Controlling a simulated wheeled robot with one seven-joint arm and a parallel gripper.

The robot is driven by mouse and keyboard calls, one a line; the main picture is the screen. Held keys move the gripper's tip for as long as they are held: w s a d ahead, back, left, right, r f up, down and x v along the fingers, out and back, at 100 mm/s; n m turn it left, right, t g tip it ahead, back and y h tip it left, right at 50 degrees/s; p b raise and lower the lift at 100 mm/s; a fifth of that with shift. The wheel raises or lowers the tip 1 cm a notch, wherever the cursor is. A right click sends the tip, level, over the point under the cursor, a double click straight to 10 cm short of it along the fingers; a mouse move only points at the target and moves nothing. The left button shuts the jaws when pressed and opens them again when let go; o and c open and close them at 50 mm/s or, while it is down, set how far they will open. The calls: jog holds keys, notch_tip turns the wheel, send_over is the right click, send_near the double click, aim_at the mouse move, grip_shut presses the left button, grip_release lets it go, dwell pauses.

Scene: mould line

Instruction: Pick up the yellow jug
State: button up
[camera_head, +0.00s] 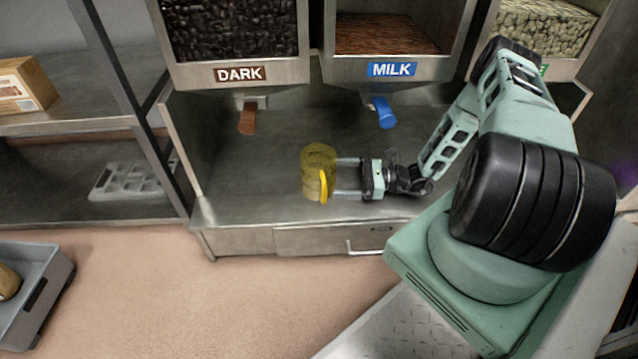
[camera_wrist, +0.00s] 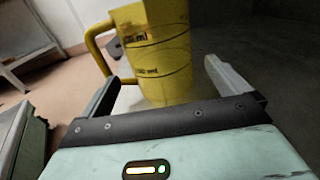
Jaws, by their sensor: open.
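The yellow jug (camera_head: 316,165) stands upright on the metal counter below the dispensers. It is see-through yellow with dark measuring marks, and its handle faces the front in the head view. My gripper (camera_head: 340,177) is open, low over the counter on the jug's right side, with its fingers pointing left at it. In the wrist view the jug (camera_wrist: 155,55) fills the upper middle, its handle on the left. The two fingers (camera_wrist: 160,85) lie to either side of the jug's near part. I cannot tell whether either finger touches it.
Dispensers labelled DARK (camera_head: 240,74) and MILK (camera_head: 392,69) hang above the counter (camera_head: 240,205), with a brown spout (camera_head: 248,118) and a blue spout (camera_head: 384,112). A shelf with a cardboard box (camera_head: 25,85) and a grey mould (camera_head: 130,180) stands left. A grey bin (camera_head: 35,300) is lower left.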

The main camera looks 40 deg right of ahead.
aim_at(319, 176)
jog(key=shift+w+a, duration=0.45)
jog(key=shift+a, duration=0.1)
jog(key=b+x, duration=0.3)
jog(key=x, duration=0.1)
jog(key=shift+w+a+b, duration=0.25)
jog(key=shift+b, duration=0.15)
jog(key=shift+w+a+r, duration=0.1)
jog(key=shift+w+a, duration=0.1)
jog(key=shift+c, duration=0.3)
jog(key=c, duration=0.9)
